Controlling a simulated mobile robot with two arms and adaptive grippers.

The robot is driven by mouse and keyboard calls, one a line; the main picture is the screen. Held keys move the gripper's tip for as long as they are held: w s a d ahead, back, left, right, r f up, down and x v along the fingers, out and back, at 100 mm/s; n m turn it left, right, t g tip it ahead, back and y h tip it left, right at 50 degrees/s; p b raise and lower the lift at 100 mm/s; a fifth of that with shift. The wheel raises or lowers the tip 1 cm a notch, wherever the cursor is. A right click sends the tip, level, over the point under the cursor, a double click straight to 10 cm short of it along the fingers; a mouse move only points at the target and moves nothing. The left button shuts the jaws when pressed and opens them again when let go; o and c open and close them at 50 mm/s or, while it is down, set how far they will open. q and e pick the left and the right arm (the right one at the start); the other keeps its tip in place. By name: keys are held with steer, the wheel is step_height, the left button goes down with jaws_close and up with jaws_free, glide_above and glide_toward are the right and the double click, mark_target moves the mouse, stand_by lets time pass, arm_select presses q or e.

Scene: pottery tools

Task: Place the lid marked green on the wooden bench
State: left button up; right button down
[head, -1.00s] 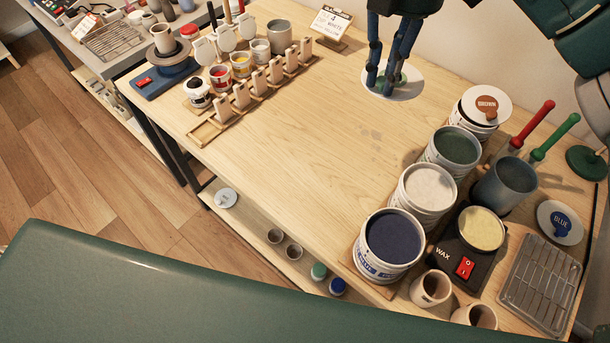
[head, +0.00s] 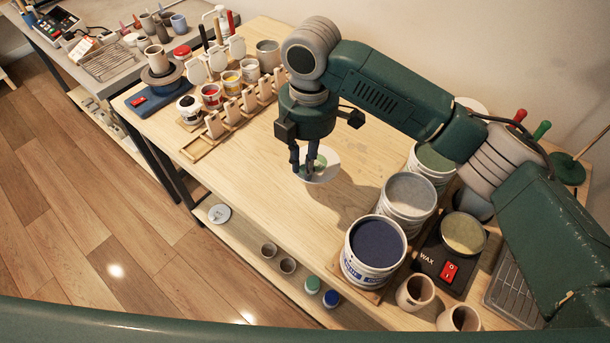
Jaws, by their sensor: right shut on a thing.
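The white lid with a green mark (head: 326,173) is in the head view, near the middle of the wooden bench (head: 250,170). My right gripper (head: 308,170) comes down over it and is shut on it, around its green middle. The gripper's fingers hide part of the lid. I cannot tell for sure whether the lid touches the bench top or is held a little above it. My left gripper is not in view.
Large glaze buckets, blue (head: 377,243), pale (head: 409,193) and green (head: 436,160), stand to the right. A wax pot (head: 464,233) is beside them. A wooden rack (head: 232,115) and small paint cups stand at left. Bare bench lies left of the lid.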

steer(key=shift+f, duration=1.15)
step_height(320, 180, down, 3)
steer(key=shift+f+p, duration=0.2)
steer(key=shift+p, duration=0.3)
steer(key=shift+f, duration=0.15)
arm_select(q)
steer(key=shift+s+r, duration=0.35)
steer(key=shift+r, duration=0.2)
arm_select(e)
steer(key=c, duration=1.6)
jaws_free()
steer(key=shift+f, duration=0.1)
steer(key=shift+c, duration=0.2)
arm_select(q)
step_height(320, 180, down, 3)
steer(key=b, duration=0.3)
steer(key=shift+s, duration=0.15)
arm_select(e)
steer(key=r, duration=1.2)
steer(key=shift+w+d+r, duration=0.1)
steer(key=shift+d+r, duration=0.05)
steer(key=shift+d, duration=0.05)
